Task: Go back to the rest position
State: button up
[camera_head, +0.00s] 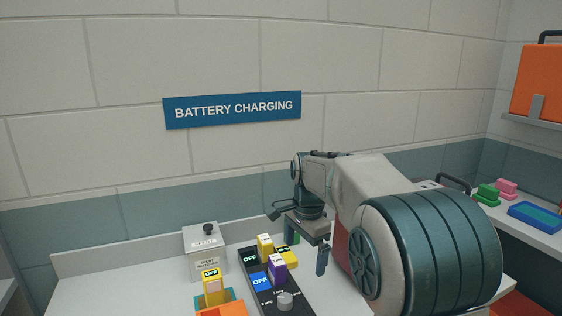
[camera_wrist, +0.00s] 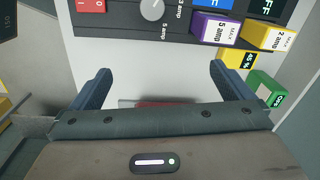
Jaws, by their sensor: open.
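My gripper (camera_head: 306,246) is open, pointing down over the bench just right of the dark charger. In the wrist view its two dark fingers (camera_wrist: 160,84) stand wide apart with nothing gripped between them. The dark charger (camera_head: 265,296) lies on the bench with a grey knob (camera_head: 286,299) and displays reading OFF. A yellow battery (camera_head: 265,246) and a purple battery (camera_head: 277,268) stand in it. A reddish thing shows partly behind the gripper's palm.
A grey spent-batteries box (camera_head: 205,249) and an orange-based unit (camera_head: 221,308) with a yellow battery stand to the left. A green block (camera_wrist: 268,90) lies near my right finger. A shelf (camera_head: 540,236) at right holds green and pink blocks and a blue tray.

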jog(key=s+d+n, duration=0.3)
jog(key=s, duration=0.5)
jog(key=s+d+f+n+t+p, duration=0.1)
jog(key=s+d+n, duration=0.2)
jog(key=s, duration=0.5)
jog(key=s+d+f+n+t, duration=0.1)
jog(key=s+d+n, duration=0.2)
jog(key=s+n, duration=0.2)
jog(key=s, duration=0.3)
jog(key=shift+s+d+f+p, duration=0.25)
jog(key=shift+s+d+p, duration=0.05)
jog(key=shift+s+p, duration=0.1)
